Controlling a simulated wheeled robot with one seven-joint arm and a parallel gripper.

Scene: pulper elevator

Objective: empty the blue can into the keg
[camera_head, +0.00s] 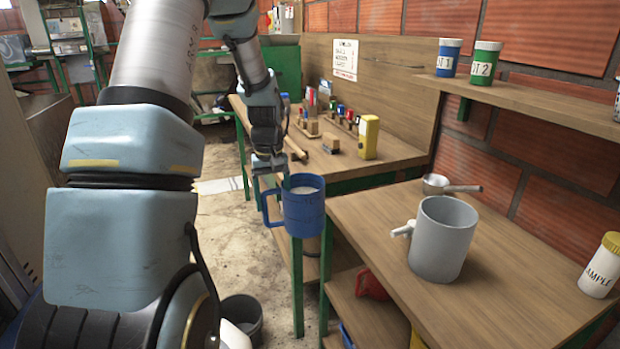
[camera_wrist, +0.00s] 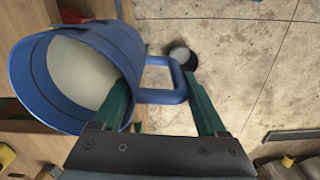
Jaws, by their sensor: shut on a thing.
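The blue can (camera_head: 304,214) is a mug-like vessel with a side handle and pale whitish contents near its rim. My gripper (camera_head: 273,172) is shut on the can at its handle side and holds it up, roughly upright, left of the right-hand table. In the wrist view the can (camera_wrist: 120,50) fills the upper left, its handle between the green fingers of my gripper (camera_wrist: 163,100); the exact contact is unclear. The keg (camera_head: 440,245) is a grey, open-topped cylinder with a tap on its left side. It stands on the right-hand table, apart from the can; its inside bottom is hidden.
A metal scoop (camera_head: 437,184) lies behind the keg, and a sample jar (camera_head: 601,266) stands at right. A yellow container (camera_head: 369,137) and small blocks sit on the back bench. Two labelled jars stand on the shelf (camera_head: 530,100). A dark bucket (camera_head: 242,314) is on the floor.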

